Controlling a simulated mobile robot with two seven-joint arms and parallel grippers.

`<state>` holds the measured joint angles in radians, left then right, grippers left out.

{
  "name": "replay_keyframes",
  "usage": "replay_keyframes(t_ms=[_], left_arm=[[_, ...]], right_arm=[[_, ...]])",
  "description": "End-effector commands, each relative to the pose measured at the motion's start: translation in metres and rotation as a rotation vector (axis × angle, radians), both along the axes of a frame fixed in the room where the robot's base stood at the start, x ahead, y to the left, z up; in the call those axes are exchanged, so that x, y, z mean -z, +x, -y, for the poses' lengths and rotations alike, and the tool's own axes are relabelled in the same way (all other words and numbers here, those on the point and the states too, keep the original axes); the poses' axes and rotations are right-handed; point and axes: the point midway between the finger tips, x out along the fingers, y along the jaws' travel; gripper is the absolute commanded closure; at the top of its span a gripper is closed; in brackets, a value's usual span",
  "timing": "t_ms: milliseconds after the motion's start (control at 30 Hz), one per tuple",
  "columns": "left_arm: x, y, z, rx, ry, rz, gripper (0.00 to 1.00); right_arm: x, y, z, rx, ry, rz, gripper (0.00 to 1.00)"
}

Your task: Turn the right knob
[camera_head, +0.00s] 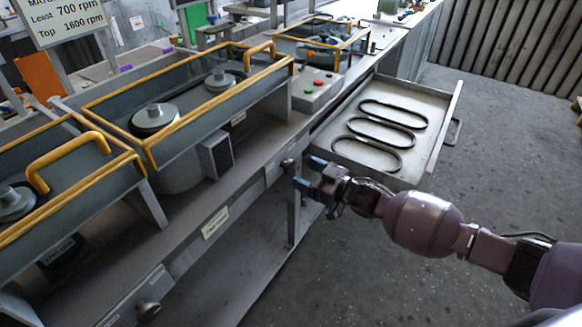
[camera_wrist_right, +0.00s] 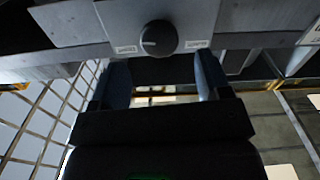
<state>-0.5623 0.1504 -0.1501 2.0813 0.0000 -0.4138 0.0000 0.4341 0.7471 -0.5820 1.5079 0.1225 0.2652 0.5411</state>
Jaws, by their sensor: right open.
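The right knob (camera_head: 288,165) is a small dark round knob on the front rail of the grey bench. In the right wrist view the dark knob (camera_wrist_right: 158,38) sits on a grey plate, with a small label on either side and a light index mark at its left. My right gripper (camera_head: 309,174), with blue fingertips, is open just in front of it. In the wrist view the two fingers (camera_wrist_right: 164,80) stand apart below the knob, with a visible gap and no contact seen. A second knob (camera_head: 148,311) is on the rail at the lower left. My left gripper is not in view.
An open drawer (camera_head: 437,142) holding several black belts (camera_head: 393,110) sticks out just right of my right gripper. Yellow-railed housings (camera_head: 215,103) with pulleys stand on the bench. A control box (camera_head: 317,88) with coloured buttons sits behind. The floor (camera_head: 500,170) at right is clear.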

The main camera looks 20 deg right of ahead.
Motion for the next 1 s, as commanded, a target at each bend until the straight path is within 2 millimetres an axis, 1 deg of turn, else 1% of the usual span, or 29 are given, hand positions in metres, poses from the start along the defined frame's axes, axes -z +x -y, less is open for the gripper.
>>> replay_keyframes(t_ms=[33,100,300,467,733,767,1000], left_arm=[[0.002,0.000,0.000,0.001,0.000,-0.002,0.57],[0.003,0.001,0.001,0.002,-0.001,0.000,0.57],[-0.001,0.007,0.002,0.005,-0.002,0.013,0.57],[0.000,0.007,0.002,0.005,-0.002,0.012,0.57],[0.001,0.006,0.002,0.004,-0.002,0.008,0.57],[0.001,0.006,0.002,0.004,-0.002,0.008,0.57],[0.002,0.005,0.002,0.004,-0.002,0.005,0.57]], right_arm=[[0.002,0.008,-0.007,-0.001,0.002,-0.001,0.29],[0.002,0.016,-0.013,0.000,0.000,-0.001,0.29],[0.002,0.034,-0.027,0.000,0.000,-0.001,0.29],[0.001,0.040,-0.031,0.000,-0.001,-0.001,0.29],[0.000,0.041,-0.032,0.001,-0.001,0.000,0.29],[0.000,0.041,-0.032,0.001,-0.001,0.000,0.31],[0.000,0.041,-0.032,0.001,-0.001,0.000,0.68]])
